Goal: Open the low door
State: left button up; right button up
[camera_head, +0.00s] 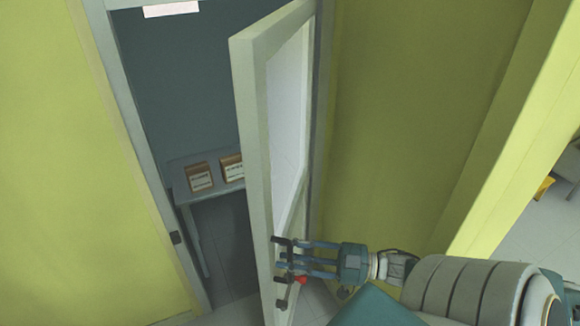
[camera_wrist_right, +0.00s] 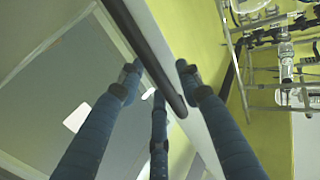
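The door (camera_head: 252,130), a pale frame with a light panel, stands ajar, swung out from its doorway. A dark handle (camera_head: 282,303) is near its lower free edge. My right gripper (camera_head: 284,254) is at the handle, its fingers pointing left across the door. In the right wrist view, the dark handle bar (camera_wrist_right: 147,50) runs between the spread fingers of my right gripper (camera_wrist_right: 158,75). The fingers are apart, with visible gaps beside the bar; firm contact does not show. My left gripper is not in view.
Through the doorway, a grey table (camera_head: 183,185) bears two brown boxes (camera_head: 199,177). A dark latch plate (camera_head: 176,238) is on the left jamb. Yellow-green walls (camera_head: 415,110) flank the opening. The wrist view shows a rack with glassware (camera_wrist_right: 285,65) at right.

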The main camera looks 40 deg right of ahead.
aim_at(271, 234)
notch_tip(271, 234, up, 8)
jog(key=shift+f, duration=0.2)
